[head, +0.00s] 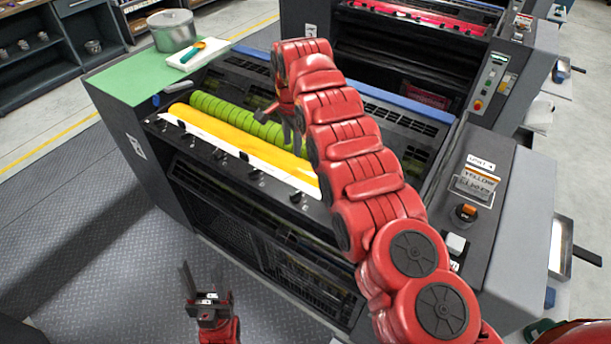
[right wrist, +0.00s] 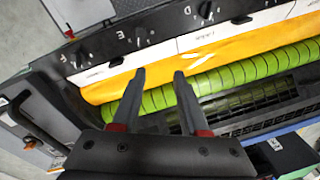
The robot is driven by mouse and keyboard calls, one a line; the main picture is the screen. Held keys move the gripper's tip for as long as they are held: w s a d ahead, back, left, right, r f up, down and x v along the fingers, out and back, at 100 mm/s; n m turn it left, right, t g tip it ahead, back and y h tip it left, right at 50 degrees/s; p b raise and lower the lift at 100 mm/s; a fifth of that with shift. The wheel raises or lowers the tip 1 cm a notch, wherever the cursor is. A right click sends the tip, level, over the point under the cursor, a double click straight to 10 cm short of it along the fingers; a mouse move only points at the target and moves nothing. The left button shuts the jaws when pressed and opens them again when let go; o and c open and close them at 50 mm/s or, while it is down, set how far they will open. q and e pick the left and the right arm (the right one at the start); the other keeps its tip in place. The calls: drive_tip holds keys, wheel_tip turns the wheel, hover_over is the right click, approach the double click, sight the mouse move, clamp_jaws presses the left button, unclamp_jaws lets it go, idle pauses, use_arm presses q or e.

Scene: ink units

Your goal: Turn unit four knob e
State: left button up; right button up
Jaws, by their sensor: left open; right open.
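In the right wrist view, knob E (right wrist: 140,34) sits beside a white E on the black strip, between the F and D knobs. My right gripper (right wrist: 158,74) is open and empty, its fingers over the yellow roller, short of knob E in the picture. In the head view, its arm covers the strip's right end. My left gripper (head: 204,276) is open and empty, low before the unit.
The green roller (head: 240,121) lies behind the yellow roller (head: 235,137). A grey can (head: 173,36) and a white tray with a tool (head: 199,53) stand on the green top at left. Floor in front is clear.

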drive_tip(key=s+r+g, duration=0.1)
drive_tip(key=s+r, duration=0.1)
drive_tip(key=s, duration=0.1)
drive_tip(key=b, duration=0.5)
hover_over(297, 192)
drive_tip(key=shift+g, duration=0.3)
wheel_tip(297, 192, down, 13)
drive_tip(key=shift+f, duration=0.15)
wheel_tip(297, 192, down, 3)
drive_tip(key=shift+f, duration=0.1)
drive_tip(key=shift+w+f, duration=0.1)
drive_tip(key=shift+f, duration=0.35)
clamp_jaws()
